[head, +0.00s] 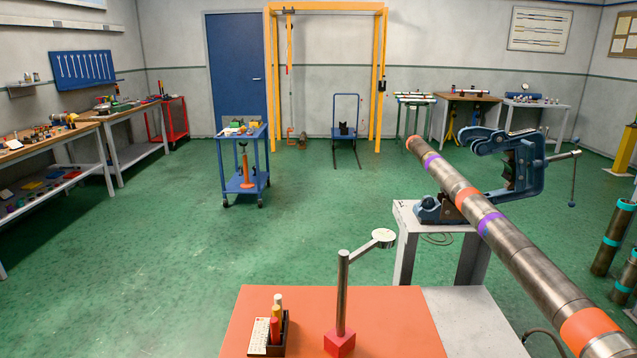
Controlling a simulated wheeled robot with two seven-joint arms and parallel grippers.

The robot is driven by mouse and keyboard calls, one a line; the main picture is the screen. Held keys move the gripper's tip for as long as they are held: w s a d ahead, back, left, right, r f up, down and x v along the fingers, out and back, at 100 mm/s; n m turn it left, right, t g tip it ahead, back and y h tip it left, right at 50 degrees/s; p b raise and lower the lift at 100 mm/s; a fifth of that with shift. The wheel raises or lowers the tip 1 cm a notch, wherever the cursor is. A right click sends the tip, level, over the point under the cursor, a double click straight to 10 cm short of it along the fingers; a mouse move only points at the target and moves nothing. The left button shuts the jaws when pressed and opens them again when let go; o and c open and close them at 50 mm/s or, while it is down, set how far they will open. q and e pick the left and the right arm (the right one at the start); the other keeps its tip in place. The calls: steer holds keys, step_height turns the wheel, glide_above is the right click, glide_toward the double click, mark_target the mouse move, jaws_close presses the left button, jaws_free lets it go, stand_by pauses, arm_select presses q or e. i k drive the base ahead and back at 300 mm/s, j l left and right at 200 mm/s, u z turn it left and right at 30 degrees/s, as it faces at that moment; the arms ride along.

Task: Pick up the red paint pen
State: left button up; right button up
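The red paint pen (274,330) stands upright in a small dark holder (285,345) near the front of the orange table top (385,310). A yellow pen (277,312) and a white-topped pen (279,299) stand behind it in the same holder. The pens' lower parts are hidden by the holder's walls. Neither of my grippers is in the head view.
A white card (260,337) is left of the holder. A post with a side arm on a red block (340,343) stands right of it. A long banded pipe (520,255) in a blue vise (525,165) crosses the right side.

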mark_target(273, 321)
steer(key=i+j+z, duration=0.15)
steer(key=z, duration=0.2)
steer(key=i+j+z, duration=0.1)
steer(key=j+z, duration=0.25)
steer(key=i+j+z, duration=0.1)
steer(key=z, duration=0.25)
steer(key=j, duration=0.1)
